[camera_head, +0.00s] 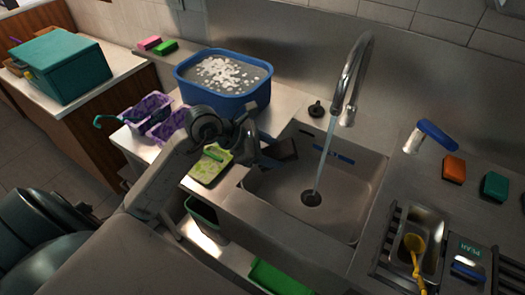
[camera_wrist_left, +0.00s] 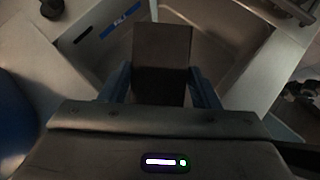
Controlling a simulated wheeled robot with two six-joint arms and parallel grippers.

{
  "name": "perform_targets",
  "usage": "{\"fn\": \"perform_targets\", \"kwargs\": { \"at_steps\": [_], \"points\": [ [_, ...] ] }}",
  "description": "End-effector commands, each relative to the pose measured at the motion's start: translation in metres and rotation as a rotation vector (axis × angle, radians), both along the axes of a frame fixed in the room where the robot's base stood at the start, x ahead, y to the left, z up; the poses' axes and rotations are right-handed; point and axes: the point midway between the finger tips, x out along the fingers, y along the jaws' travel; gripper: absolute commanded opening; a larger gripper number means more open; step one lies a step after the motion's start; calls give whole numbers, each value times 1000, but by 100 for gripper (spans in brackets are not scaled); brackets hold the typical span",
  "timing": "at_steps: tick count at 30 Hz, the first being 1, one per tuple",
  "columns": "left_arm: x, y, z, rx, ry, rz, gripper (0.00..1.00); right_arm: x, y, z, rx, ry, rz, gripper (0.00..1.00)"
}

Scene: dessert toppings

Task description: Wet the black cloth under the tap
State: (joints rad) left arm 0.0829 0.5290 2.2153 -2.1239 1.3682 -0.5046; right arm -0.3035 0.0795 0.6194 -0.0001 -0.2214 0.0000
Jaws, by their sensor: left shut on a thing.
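A dark cloth (camera_head: 281,150) is held in my left gripper (camera_head: 262,160) over the left part of the sink basin (camera_head: 348,205). In the left wrist view the cloth (camera_wrist_left: 162,62) stands out flat and straight between the two fingers of my left gripper (camera_wrist_left: 160,85). The tap (camera_head: 352,75) is a tall curved metal spout behind the sink. Water (camera_head: 325,155) runs from it down to the drain (camera_head: 311,198). The cloth is to the left of the stream, apart from it. My right gripper is not in view.
A blue tub (camera_head: 225,103) with white pieces in water stands left of the sink. A green cutting board (camera_head: 210,165) and purple containers (camera_head: 150,115) lie nearby. Right of the sink are a brush (camera_head: 430,135), orange and green sponges (camera_head: 454,168), and a metal tray (camera_head: 432,225) holding a yellow utensil.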

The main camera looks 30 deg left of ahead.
Motion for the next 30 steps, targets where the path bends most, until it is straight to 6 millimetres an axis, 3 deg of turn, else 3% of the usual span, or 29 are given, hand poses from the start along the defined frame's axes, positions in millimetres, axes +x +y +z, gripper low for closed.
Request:
{"fn": "perform_targets", "kwargs": {
  "at_steps": [5,22,30],
  "points": [
    [14,-12,-3,-4,-1,2,38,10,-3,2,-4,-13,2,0],
    [56,-50,-15,-2,2,1,38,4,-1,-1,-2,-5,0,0],
    [75,-65,-21,0,0,1,38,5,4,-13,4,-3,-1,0]
  ]
}}
